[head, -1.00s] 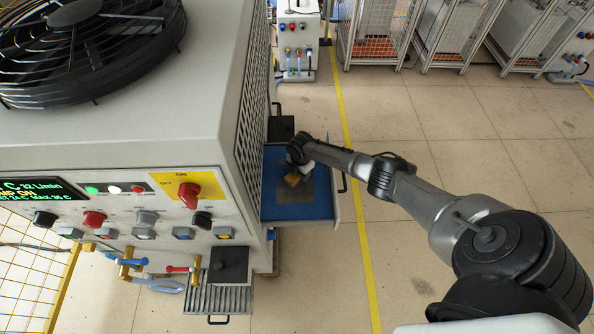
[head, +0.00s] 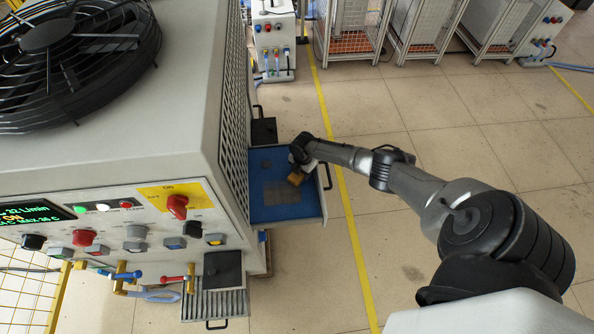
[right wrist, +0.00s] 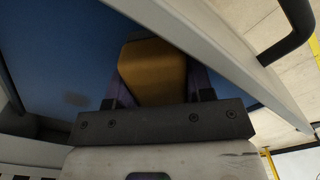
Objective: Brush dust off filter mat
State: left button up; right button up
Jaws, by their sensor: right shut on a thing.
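The blue filter mat (head: 312,202) lies in a pulled-out drawer on the side of the large grey machine. A faint brownish-grey dust patch (head: 279,194) shows on the mat, and a small dark spot (head: 265,163) lies farther back. My right gripper (head: 300,168) is over the right part of the mat, shut on a yellow-brown brush (head: 295,179). In the right wrist view the brush (right wrist: 153,68) sits between both fingers, with the blue mat (right wrist: 60,60) beyond. The brush's underside is hidden, so I cannot tell whether it touches the mat. My left gripper is not in view.
The drawer has pale walls and a dark handle (head: 327,176) on its right. A lower slatted tray (head: 215,303) sticks out in front. Valves and knobs line the machine's front panel (head: 150,225). The floor to the right is clear up to the mesh cages (head: 350,35).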

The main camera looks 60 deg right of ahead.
jog(key=shift+s, duration=0.25)
